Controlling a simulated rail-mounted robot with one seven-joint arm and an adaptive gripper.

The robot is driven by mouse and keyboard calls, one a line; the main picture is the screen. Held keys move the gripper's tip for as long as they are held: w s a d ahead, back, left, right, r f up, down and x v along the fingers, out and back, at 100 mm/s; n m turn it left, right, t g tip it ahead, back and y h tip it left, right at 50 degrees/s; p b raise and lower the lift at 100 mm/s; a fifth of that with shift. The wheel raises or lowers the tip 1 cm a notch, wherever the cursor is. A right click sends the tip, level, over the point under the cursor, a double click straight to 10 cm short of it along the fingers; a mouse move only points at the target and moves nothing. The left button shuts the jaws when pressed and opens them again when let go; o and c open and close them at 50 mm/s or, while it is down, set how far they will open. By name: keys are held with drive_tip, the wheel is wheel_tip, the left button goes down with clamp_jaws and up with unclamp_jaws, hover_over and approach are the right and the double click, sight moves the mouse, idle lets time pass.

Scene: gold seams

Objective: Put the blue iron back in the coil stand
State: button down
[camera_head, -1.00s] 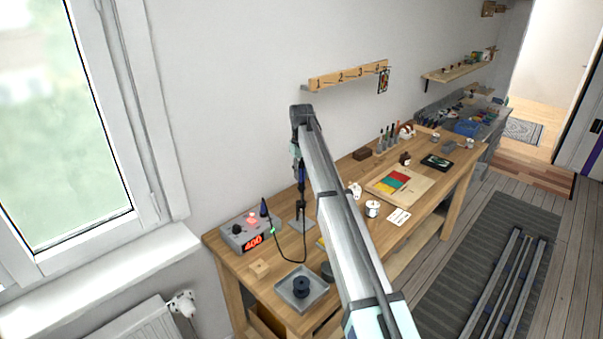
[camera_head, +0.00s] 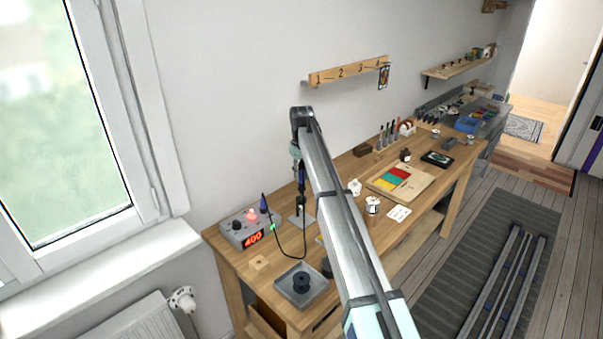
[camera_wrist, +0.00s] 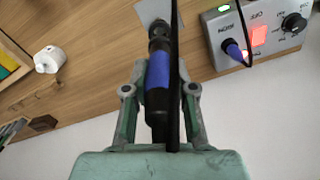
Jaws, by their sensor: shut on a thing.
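My gripper (camera_wrist: 159,82) is shut on the blue iron (camera_wrist: 158,72), whose blue handle sits between the two fingers in the wrist view. In the head view the blue iron (camera_head: 302,174) hangs roughly upright, tip down. The coil stand's grey base plate (camera_head: 302,219) lies below it on the bench; its corner also shows in the wrist view (camera_wrist: 146,11). Dark parts at the iron's lower end overlap the stand, so I cannot tell whether the tip is inside the coil. A black cable crosses in front of the iron in the wrist view.
The grey control station (camera_head: 243,230) with a lit red display and a blue plug (camera_head: 264,203) stands left of the stand. A grey tray (camera_head: 300,292) with a dark spool is in front.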

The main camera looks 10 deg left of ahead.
sight(302, 183)
drive_tip(key=shift+f+b, duration=0.4)
drive_tip(key=shift+f, duration=1.8)
idle(0.9)
drive_tip(key=shift+c, duration=2)
unclamp_jaws()
drive_tip(key=shift+r, duration=0.1)
drive_tip(key=shift+r+p, duration=1.5)
drive_tip(key=shift+r, duration=1.95)
drive_tip(key=shift+f, duration=0.1)
